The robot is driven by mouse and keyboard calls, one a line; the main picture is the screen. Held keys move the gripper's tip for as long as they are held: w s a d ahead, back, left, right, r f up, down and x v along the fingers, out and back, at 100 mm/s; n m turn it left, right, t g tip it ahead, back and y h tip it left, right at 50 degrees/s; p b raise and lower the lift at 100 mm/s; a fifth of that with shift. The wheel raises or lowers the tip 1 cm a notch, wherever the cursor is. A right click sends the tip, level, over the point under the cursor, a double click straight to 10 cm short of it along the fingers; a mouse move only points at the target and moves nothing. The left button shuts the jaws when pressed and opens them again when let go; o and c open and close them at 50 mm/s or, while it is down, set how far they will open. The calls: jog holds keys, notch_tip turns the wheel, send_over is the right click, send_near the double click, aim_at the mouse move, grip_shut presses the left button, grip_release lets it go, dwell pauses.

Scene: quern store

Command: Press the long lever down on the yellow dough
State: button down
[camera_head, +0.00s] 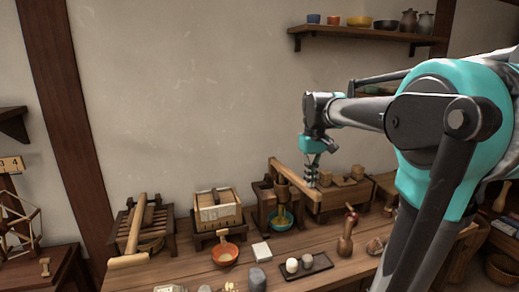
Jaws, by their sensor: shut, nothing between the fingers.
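The long wooden lever (288,174) belongs to a wooden press (263,205) in the middle of the bench. It slants from the upper left at the back down to its right-hand near end. A teal bowl (271,226) sits under the press. A small yellowish patch (282,217), apparently the dough, shows above the bowl; the press parts hide much of it. My gripper (312,182) points down, shut and empty, at the lever's near right end. I cannot tell whether its fingertips touch the lever.
An orange bowl (224,255), a white block (261,250), a dark tray (318,267) with pale round pieces and a brown bottle-shaped piece (345,240) stand in front. Wooden devices stand left, including a slatted one (142,228). A wall shelf (360,31) holds pots above.

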jog(key=shift+s+d+f, duration=0.1)
jog(key=shift+s+f, duration=0.2)
jog(key=shift+f, duration=0.25)
jog(key=shift+s+d+f, duration=0.1)
jog(key=shift+s+f, duration=0.2)
jog(key=shift+f, duration=0.2)
dwell(0.4)
dwell(1.2)
jog(key=shift+r, duration=4)
